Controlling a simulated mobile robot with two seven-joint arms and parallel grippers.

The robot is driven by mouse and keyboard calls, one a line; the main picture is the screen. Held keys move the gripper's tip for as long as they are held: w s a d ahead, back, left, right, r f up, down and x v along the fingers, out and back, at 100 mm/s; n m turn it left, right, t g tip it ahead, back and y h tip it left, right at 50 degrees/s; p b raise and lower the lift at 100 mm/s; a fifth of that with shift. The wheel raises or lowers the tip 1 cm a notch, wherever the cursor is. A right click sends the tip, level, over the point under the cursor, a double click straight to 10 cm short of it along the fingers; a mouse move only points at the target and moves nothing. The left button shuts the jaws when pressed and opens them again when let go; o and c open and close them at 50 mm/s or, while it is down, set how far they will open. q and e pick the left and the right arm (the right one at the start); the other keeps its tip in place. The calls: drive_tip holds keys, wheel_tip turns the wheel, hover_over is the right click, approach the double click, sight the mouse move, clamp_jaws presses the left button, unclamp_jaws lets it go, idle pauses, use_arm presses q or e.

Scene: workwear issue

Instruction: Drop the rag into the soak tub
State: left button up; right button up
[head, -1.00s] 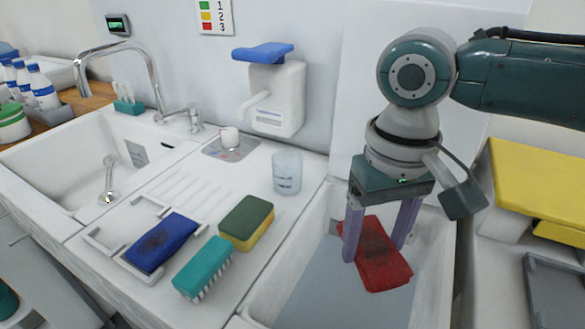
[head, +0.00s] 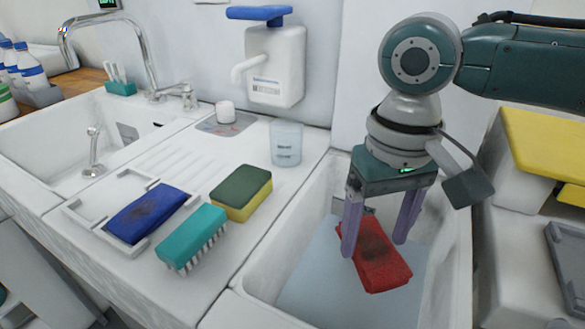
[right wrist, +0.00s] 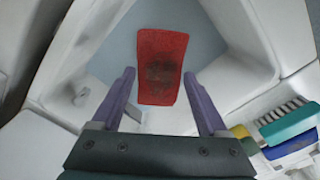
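The red rag (head: 382,262), flat and rectangular with a dark stain, is within the outline of the soak tub (head: 262,300), a white basin with a grey-blue inside. My right gripper (head: 374,248) is over the tub, pointing down, its purple fingers spread. In the right wrist view the rag (right wrist: 162,85) shows between and beyond the fingertips (right wrist: 159,73), with no clear contact. I cannot tell whether the rag rests on the tub's bottom or water. My left gripper is out of view.
Left of the tub, the counter holds a green-yellow sponge (head: 241,194), a teal brush (head: 191,236), a stained blue cloth (head: 147,212) in a white frame and a clear beaker (head: 286,143). A dispenser (head: 275,68) hangs behind. A yellow stack (head: 548,150) stands right.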

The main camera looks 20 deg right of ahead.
drive_tip(key=o, duration=0.3)
wheel_tip(320, 180, up, 10)
drive_tip(key=shift+p, duration=0.8)
drive_tip(key=s+a+f+n+t+y+p, duration=0.2)
drive_tip(key=s+a+f+n+y+p, duration=0.15)
drive_tip(key=s+a, duration=0.55)
drive_tip(key=s+d+r+t+h+p, duration=0.2)
drive_tip(key=s+d+r+h+p, duration=0.1)
drive_tip(key=s+d, duration=0.4)
drive_tip(key=r+p, duration=2.5)
drive_tip(key=a+r+p, duration=0.1)
drive_tip(key=r+p, duration=1.1)
drive_tip(key=p, duration=0.1)
drive_tip(key=shift+a+r, duration=0.1)
drive_tip(key=shift+r, duration=0.05)
